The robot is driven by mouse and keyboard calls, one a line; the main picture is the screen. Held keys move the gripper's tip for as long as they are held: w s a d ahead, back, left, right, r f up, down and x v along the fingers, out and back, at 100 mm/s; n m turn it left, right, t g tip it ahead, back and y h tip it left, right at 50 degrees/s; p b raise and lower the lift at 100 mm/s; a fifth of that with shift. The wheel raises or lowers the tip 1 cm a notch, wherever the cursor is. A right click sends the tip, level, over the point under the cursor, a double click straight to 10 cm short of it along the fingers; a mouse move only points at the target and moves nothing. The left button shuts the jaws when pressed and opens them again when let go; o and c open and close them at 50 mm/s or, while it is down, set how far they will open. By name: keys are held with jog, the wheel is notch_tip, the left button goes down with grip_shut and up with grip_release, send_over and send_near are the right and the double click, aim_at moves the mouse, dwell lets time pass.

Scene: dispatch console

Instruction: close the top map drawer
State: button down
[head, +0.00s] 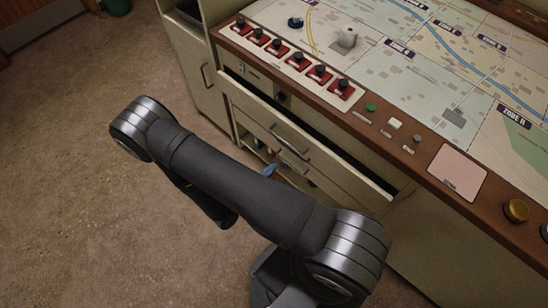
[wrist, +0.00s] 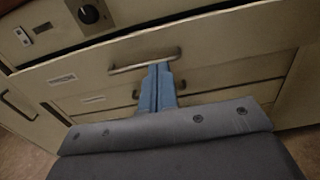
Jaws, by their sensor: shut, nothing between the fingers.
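The top map drawer (head: 325,163) is a cream drawer under the console's front edge. It stands partly open, with a dark gap along its top. Its bar handle (head: 289,140) is at the middle of its front. In the wrist view the drawer front (wrist: 225,46) spans the picture and the handle (wrist: 145,61) lies just above the fingertips. My gripper (wrist: 160,68) is shut and empty, its blue fingers pointing at the drawer front by the handle; I cannot tell whether they touch. In the head view only a bit of the blue gripper (head: 270,169) shows.
Lower drawers (wrist: 98,99) with handles sit beneath the top one. A cabinet door (head: 205,85) stands to the left. Above are the wooden console edge (head: 413,165), red switches (head: 320,74) and a zone map (head: 440,60). The floor (head: 70,130) at left is clear.

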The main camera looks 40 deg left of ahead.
jog(key=a, duration=1.1)
send_near(278, 118)
jog(key=w, duration=0.7)
jog(key=shift+d+r, duration=0.1)
jog(key=shift+r, duration=0.05)
jog(key=shift+w, duration=1.2)
